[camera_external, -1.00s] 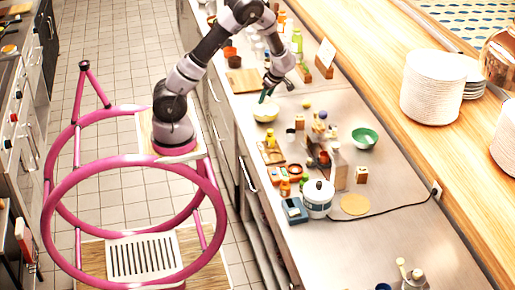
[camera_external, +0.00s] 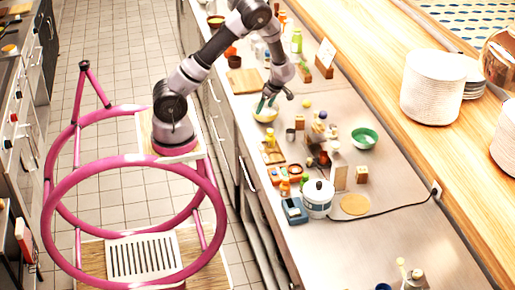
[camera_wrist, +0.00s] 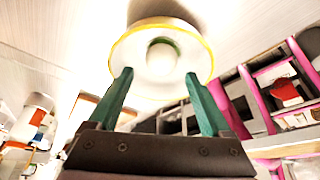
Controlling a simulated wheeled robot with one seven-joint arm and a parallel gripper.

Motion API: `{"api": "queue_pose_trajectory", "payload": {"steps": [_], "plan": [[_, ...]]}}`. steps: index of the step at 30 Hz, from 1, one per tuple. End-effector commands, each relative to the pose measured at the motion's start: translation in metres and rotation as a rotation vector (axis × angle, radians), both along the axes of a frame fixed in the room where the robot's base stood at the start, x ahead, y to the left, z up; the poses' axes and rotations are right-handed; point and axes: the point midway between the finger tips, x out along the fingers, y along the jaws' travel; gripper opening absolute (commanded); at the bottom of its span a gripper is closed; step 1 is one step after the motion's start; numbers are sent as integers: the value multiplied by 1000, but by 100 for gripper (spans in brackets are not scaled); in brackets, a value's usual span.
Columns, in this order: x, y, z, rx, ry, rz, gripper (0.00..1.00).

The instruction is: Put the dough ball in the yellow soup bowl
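The yellow soup bowl (camera_external: 264,117) stands on the steel counter, near its front edge. In the wrist view its yellow rim (camera_wrist: 118,50) surrounds a pale interior. A round whitish ball, which looks like the dough ball (camera_wrist: 162,56), lies in the middle of the bowl, with a green edge showing above it. My gripper (camera_wrist: 160,85) is open, its two green fingers spread apart with nothing between them. In the outside view my gripper (camera_external: 268,103) is just above the bowl, and the ball cannot be made out there.
A wooden board (camera_external: 244,81) lies behind the bowl. A small grey cup (camera_external: 290,134), several bottles and boxes, a green bowl (camera_external: 365,138) and a white pot (camera_external: 318,199) crowd the counter nearby. The counter's right side has free room.

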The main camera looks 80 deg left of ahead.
Motion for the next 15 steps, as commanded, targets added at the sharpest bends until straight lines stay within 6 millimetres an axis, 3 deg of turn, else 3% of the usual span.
{"api": "queue_pose_trajectory", "payload": {"steps": [15], "plan": [[0,0,0,0,0,0,82]]}}
